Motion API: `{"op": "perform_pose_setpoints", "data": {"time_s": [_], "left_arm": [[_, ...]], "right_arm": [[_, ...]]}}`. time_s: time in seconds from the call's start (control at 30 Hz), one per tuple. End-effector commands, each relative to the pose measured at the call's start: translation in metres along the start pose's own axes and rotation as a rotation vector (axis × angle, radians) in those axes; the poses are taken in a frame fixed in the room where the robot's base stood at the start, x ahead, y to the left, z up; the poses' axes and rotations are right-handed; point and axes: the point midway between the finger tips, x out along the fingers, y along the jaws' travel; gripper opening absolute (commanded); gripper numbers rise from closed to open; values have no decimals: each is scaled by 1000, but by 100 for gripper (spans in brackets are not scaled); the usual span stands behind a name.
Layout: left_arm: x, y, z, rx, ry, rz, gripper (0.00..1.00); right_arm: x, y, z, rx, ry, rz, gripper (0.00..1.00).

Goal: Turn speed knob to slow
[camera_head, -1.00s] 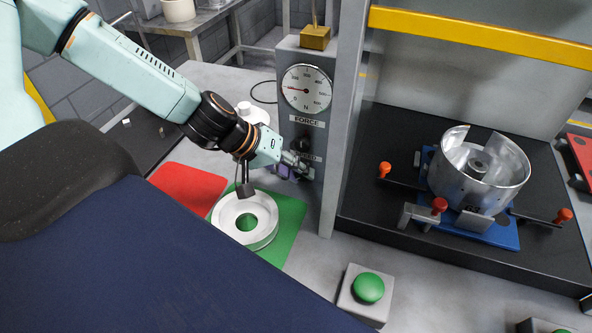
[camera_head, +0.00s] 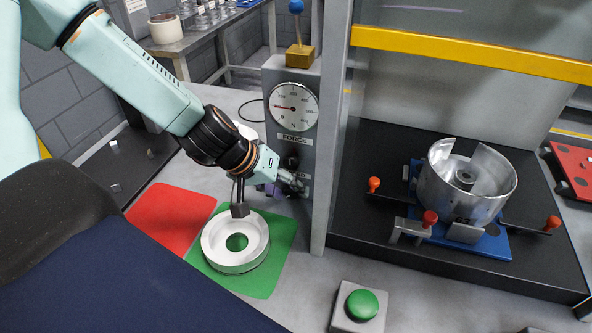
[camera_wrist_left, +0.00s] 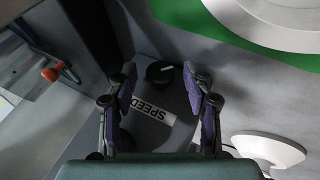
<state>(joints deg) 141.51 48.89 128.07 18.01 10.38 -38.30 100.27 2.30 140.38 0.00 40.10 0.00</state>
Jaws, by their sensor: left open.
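The speed knob (camera_wrist_left: 160,72) is black and round with a pale mark, beside the SPEED label (camera_wrist_left: 152,108), which appears upside down in the wrist view. The knob shows between the fingertips of my left gripper (camera_wrist_left: 163,85), which is open. I cannot tell whether either finger touches it. In the head view my left gripper (camera_head: 287,186) is at the lower front of the grey control panel (camera_head: 318,110) and hides the speed knob and part of its label. My right gripper is not in view.
A gauge (camera_head: 294,105) and a blue-tipped lever (camera_head: 296,8) are on the panel. A white ring (camera_head: 215,250) lies on the green mat (camera_head: 262,282), beside the red mat (camera_head: 165,215). A grey post (camera_head: 328,150) stands right of the gripper, before a metal drum (camera_head: 480,190).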

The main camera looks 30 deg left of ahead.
Motion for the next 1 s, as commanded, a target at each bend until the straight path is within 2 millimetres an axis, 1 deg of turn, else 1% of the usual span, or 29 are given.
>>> {"op": "perform_pose_setpoints", "data": {"time_s": [0.6,1.0], "left_arm": [[1,4,1,100,0,-233,50],[2,7,0,157,2,-372,50]], "right_arm": [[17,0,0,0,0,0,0],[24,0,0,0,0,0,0]]}}
